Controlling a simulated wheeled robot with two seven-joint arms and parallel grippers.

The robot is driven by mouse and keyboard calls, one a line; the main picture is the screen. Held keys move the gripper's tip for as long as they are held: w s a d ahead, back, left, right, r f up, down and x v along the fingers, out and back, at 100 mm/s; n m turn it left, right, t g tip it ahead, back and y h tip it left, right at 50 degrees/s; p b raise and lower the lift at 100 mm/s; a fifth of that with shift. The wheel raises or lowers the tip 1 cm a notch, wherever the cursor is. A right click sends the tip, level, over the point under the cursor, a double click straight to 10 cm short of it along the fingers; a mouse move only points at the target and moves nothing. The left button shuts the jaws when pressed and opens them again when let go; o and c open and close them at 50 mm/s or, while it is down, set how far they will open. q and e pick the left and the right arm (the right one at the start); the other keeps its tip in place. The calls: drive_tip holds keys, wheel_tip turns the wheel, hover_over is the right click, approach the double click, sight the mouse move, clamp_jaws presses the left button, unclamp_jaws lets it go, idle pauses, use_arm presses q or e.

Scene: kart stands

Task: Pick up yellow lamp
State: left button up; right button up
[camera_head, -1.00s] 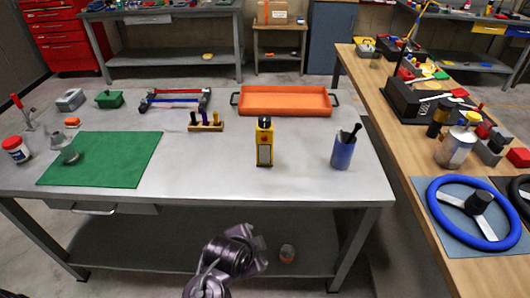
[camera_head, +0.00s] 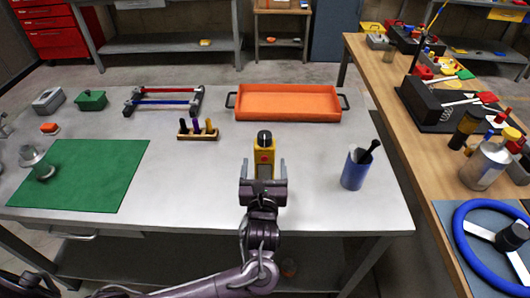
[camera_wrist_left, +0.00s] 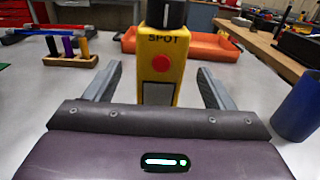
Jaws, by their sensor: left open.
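The yellow lamp (camera_head: 264,155) stands upright on the grey metal table, with a black knob on top. In the left wrist view the lamp (camera_wrist_left: 163,68) shows a red button and the word SPOT. My left gripper (camera_head: 263,170) is open in front of the lamp, with one finger on each side of it. In the left wrist view the fingers of my left gripper (camera_wrist_left: 160,85) flank the lamp with gaps on both sides. The lamp's lower part is hidden behind the gripper in the head view. My right gripper is not seen.
A blue cup (camera_head: 354,171) with a dark tool stands right of the lamp. An orange tray (camera_head: 287,115) lies behind it. A wooden rack (camera_head: 197,136) with small tools is at the back left. A green mat (camera_head: 105,180) lies left. The tabletop between them is clear.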

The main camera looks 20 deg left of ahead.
sight(265, 177)
use_arm(q)
drive_tip(key=f, duration=0.1)
drive_tip(key=s+f, duration=0.1)
drive_tip(key=f, duration=0.1)
drive_tip(key=f+b, duration=0.1)
drive_tip(key=shift+s+d+f, duration=0.25)
drive_tip(key=shift+f, duration=0.1)
drive_tip(key=f, duration=0.2)
drive_tip(key=shift+w+f, duration=0.25)
drive_tip(key=shift+f, duration=0.15)
drive_tip(key=shift+r+x, duration=0.25)
drive_tip(key=shift+x, duration=0.75)
drive_tip(key=x, duration=0.5)
drive_tip(key=shift+w+a+f, duration=0.1)
drive_tip(key=shift+w, duration=0.15)
drive_tip(key=c, duration=1.3)
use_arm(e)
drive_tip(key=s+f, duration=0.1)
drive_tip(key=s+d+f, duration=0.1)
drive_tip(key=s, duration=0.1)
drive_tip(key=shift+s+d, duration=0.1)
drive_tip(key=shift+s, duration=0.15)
